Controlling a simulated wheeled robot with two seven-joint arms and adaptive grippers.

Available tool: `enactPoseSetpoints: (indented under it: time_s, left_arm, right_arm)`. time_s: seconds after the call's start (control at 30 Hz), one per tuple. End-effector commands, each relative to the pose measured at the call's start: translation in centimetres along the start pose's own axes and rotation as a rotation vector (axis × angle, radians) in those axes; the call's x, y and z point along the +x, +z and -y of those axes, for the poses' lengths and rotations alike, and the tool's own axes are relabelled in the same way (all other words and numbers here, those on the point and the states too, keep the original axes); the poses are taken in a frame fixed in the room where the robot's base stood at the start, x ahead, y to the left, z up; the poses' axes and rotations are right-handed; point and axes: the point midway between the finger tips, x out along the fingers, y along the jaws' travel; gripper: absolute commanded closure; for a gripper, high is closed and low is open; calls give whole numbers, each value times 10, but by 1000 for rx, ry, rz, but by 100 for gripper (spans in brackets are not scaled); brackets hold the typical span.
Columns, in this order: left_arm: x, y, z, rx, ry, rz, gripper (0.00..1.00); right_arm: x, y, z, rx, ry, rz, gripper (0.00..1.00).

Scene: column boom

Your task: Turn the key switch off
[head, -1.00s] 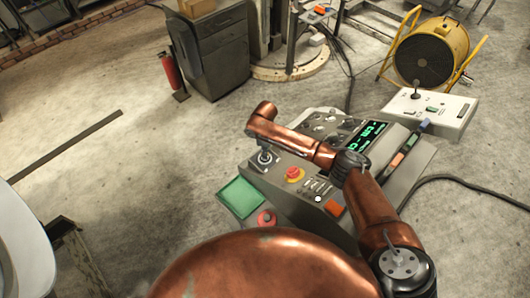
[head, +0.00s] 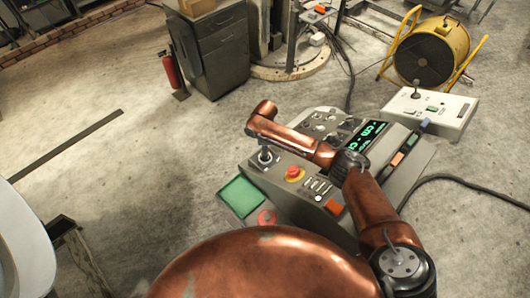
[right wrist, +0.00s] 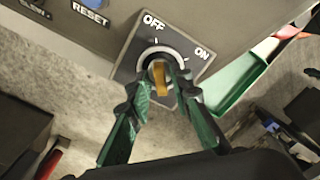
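The key switch plate (right wrist: 127,68), marked OFF and ON, shows in the right wrist view. Its yellow key (right wrist: 160,80) sits in a round collar, with its long axis lined up roughly with the OFF side. My right gripper (right wrist: 161,70) has its green fingers on both sides of the key, close against it; they appear shut on it. In the head view my right arm crosses the control console (head: 282,192), and the key switch and right fingertips are hidden. My left gripper is not in view.
A blue RESET button (right wrist: 95,6) is beside the switch. A green tray (head: 241,196), a red emergency button (head: 294,173) and a joystick (head: 264,155) are near my arm. A grey-white control box (head: 440,107) and a yellow fan (head: 430,52) stand at the right.

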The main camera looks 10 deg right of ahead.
Motion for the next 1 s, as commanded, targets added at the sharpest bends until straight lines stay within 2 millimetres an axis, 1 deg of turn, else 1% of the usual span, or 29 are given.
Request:
enactPoseSetpoints:
  time_s: [0.03, 0.1, 0.33, 0.47, 0.57, 0.8, 1.0]
  left_arm:
    - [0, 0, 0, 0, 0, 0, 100]
    - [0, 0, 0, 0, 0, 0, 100]
    - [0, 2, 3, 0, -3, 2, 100]
    - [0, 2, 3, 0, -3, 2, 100]
    - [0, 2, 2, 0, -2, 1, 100]
    - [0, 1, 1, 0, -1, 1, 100]
    - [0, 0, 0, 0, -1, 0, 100]
  right_arm:
    - [0, 0, 0, 1, -1, 1, 76]
    - [1, 1, 0, 1, -2, 1, 73]
    - [1, 1, 1, 2, -3, 2, 73]
    - [-6, 1, 0, 2, -2, 1, 73]
    - [-21, 1, 0, 2, -1, 1, 73]
    - [-72, 1, 0, 1, 1, 0, 73]
    - [-104, 0, 0, 0, 0, 1, 73]
